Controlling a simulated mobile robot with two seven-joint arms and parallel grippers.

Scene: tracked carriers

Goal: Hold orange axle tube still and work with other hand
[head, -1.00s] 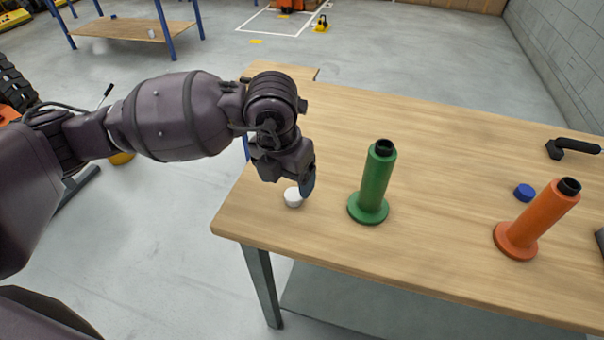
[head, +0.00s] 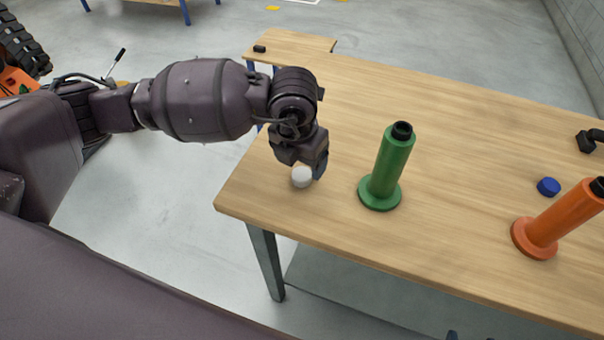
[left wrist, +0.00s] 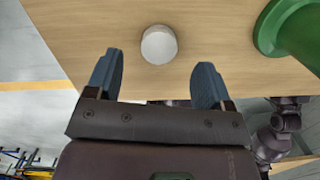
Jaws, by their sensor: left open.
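The orange axle tube (head: 562,222) stands on its round flange at the right of the table in the head view, with a black top end; it leans to the right in the picture. The green tube (head: 388,165) stands upright left of it; its flange shows in the left wrist view (left wrist: 285,28). A white cap (head: 302,177) lies near the table's left edge. My left gripper (head: 318,172) is over the cap. In the left wrist view its blue fingers (left wrist: 157,82) are open and empty, with the white cap (left wrist: 159,45) just beyond the gap between them. My right gripper is not seen.
A blue cap (head: 548,187) lies behind the orange tube. A small black piece (head: 260,48) lies at the back left corner. The table (head: 450,210) is bare between the tubes.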

